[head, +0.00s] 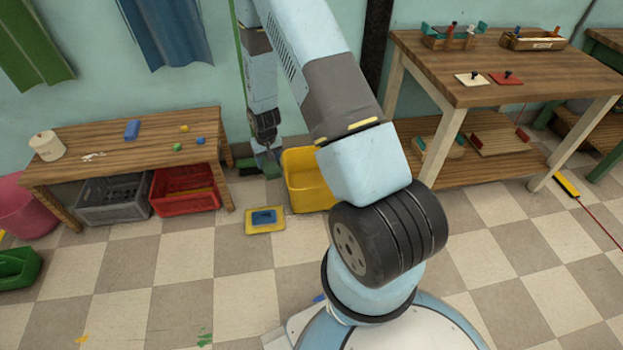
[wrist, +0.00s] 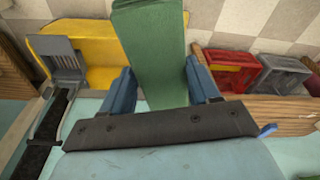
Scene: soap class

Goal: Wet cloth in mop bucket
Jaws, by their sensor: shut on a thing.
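The green cloth (wrist: 150,45) is between the blue fingers of my gripper (wrist: 159,66) in the wrist view. It looks like a flat folded strip. My gripper (head: 265,142) is shut on it, low near the wall in the head view, where a bit of the cloth (head: 268,162) shows below the fingers. The yellow mop bucket (head: 309,182) stands on the floor just right of my gripper, partly hidden by my arm. In the wrist view the bucket (wrist: 100,50) is at the left, with a grey wringer (wrist: 65,58). The cloth appears beside the bucket; its height is unclear.
A low wooden table (head: 100,145) stands left, with a grey crate (head: 113,198) and a red crate (head: 184,190) beneath. A yellow tray with a blue block (head: 265,217) lies on the floor. A tall workbench (head: 500,75) stands right. The checkered floor in front is mostly clear.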

